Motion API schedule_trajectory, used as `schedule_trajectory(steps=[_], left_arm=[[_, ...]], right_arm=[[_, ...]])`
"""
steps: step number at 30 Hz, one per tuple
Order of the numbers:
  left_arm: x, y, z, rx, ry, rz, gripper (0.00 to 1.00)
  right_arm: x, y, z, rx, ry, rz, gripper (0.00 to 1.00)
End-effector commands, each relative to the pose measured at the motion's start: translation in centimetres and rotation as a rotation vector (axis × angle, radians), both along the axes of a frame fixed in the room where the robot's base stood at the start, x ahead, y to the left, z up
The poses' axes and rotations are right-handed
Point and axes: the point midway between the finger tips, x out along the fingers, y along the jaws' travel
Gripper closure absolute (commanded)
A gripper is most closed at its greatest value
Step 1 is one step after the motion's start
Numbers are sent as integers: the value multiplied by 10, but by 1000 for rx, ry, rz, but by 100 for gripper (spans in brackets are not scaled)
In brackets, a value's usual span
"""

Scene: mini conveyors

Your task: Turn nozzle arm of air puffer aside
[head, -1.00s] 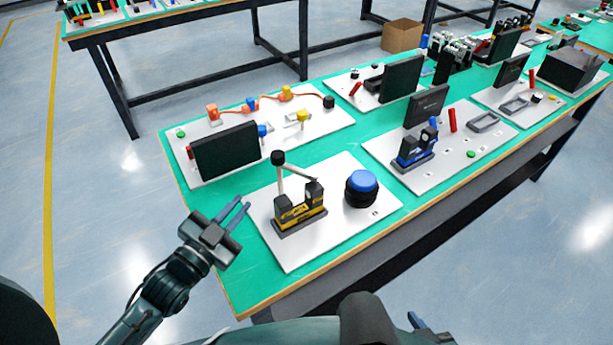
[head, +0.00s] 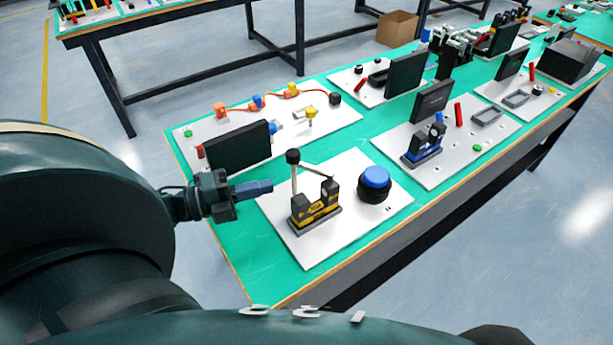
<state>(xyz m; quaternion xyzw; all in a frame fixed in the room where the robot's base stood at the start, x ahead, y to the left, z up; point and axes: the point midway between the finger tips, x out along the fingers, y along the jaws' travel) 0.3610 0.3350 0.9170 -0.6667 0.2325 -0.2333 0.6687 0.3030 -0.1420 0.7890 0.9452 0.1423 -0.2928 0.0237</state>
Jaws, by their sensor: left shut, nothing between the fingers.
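A yellow and black device (head: 316,212), which looks like the air puffer, stands on a white plate (head: 303,254) near the front of the green table. A pale upright post with a black knob (head: 293,157) rises at its left, and a thin arm (head: 316,170) runs from the post to the right, over the device. My left gripper (head: 271,187) is left of the post, at about mid-post height in the picture, with its fingers pointing right. It is shut and empty, and a gap shows between its tips and the post. My right gripper is out of view.
A large blue button on a black base (head: 374,184) stands right of the device on the same plate. A black panel (head: 238,148) stands behind my left gripper. A blue device (head: 423,147) is on another plate to the right. The green table's front left corner (head: 262,282) is bare.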

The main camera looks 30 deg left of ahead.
Motion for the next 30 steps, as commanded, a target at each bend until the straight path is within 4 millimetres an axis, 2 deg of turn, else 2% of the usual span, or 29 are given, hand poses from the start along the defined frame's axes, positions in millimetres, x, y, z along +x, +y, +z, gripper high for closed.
schedule_trajectory(steps=[9,15,30], left_arm=[[43,-33,2,-3,-4,0,100],[60,-47,1,-2,0,1,100],[67,-53,0,-2,2,1,100]], right_arm=[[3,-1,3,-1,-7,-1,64],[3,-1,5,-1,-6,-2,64],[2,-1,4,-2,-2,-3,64]])
